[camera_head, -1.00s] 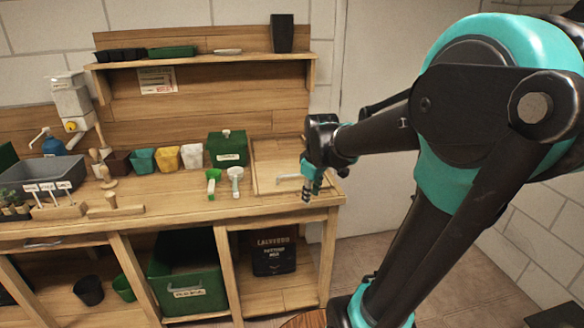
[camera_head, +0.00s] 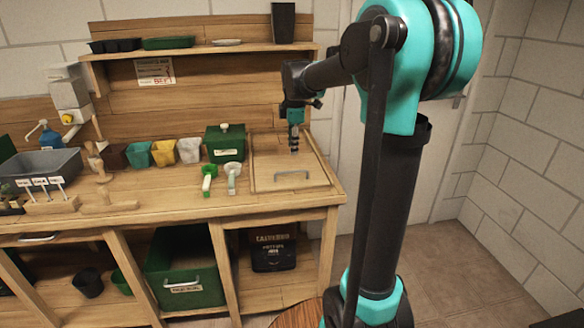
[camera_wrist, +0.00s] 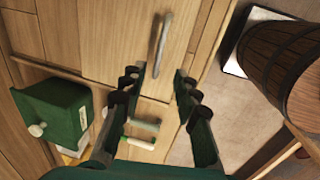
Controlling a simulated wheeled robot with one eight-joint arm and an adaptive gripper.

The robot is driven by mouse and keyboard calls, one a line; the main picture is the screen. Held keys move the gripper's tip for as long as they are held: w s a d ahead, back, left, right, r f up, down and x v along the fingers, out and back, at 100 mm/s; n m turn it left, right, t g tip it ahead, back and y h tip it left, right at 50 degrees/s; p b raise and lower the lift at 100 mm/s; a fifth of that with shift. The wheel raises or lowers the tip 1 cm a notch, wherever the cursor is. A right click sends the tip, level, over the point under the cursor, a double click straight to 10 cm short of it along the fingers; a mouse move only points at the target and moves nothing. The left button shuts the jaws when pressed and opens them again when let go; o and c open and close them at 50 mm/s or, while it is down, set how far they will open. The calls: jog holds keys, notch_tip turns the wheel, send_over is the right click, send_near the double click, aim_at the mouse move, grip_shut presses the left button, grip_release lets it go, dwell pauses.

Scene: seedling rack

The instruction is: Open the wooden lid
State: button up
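The wooden lid (camera_head: 270,178) lies flat in the right end of the bench top, closed. Its metal bar handle (camera_head: 292,174) is near the lid's front edge. My gripper (camera_head: 294,150) points down over the back part of the lid, behind the handle in the head view. In the wrist view, my gripper (camera_wrist: 158,80) has its dark fingers spread apart with nothing between them. The handle (camera_wrist: 160,46) shows just beyond the fingertips there, on the wooden lid (camera_wrist: 105,40). I see no contact with it.
A green box with a knob (camera_head: 224,144) stands left of the lid, and it shows in the wrist view (camera_wrist: 58,112). A green tool (camera_head: 208,180) and a pale tool (camera_head: 232,177) lie nearby. A shelf (camera_head: 200,52) runs above. A wooden barrel-like vessel (camera_wrist: 280,65) is at right.

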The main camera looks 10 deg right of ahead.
aim_at(292, 172)
jog(key=f, duration=0.3)
jog(key=w+f, duration=0.1)
jog(key=f, duration=0.2)
jog(key=w+f, duration=0.1)
jog(key=f, duration=0.3)
jog(key=shift+c, duration=0.5)
grip_shut()
